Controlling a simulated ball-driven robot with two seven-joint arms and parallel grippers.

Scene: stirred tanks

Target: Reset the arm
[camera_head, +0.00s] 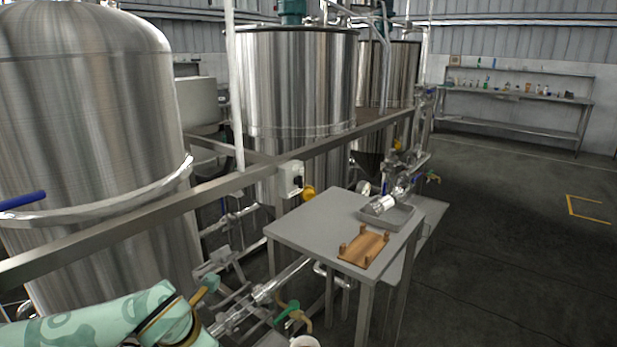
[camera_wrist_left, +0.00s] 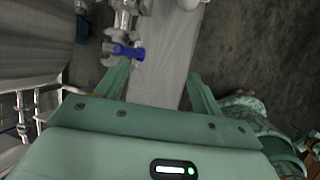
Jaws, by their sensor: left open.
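My left arm (camera_head: 110,318), pale green with darker patterning, comes in at the bottom left of the head view. Its gripper does not show clearly there. In the left wrist view my left gripper (camera_wrist_left: 160,82) has its two green fingers spread apart with nothing between them. Beyond the fingers is a grey flat strip (camera_wrist_left: 165,60). A blue valve handle (camera_wrist_left: 130,52) on metal pipework shows close to the left finger in the picture; I cannot tell the gap. My right gripper is in neither view.
A grey table (camera_head: 305,222) carries a wooden rack (camera_head: 363,248) and a grey tray (camera_head: 400,217) with a shiny metal cylinder (camera_head: 378,205). Steel tanks (camera_head: 295,90), a rail (camera_head: 240,180) and low pipes (camera_head: 265,290) crowd the left. Open floor (camera_head: 500,250) lies at the right.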

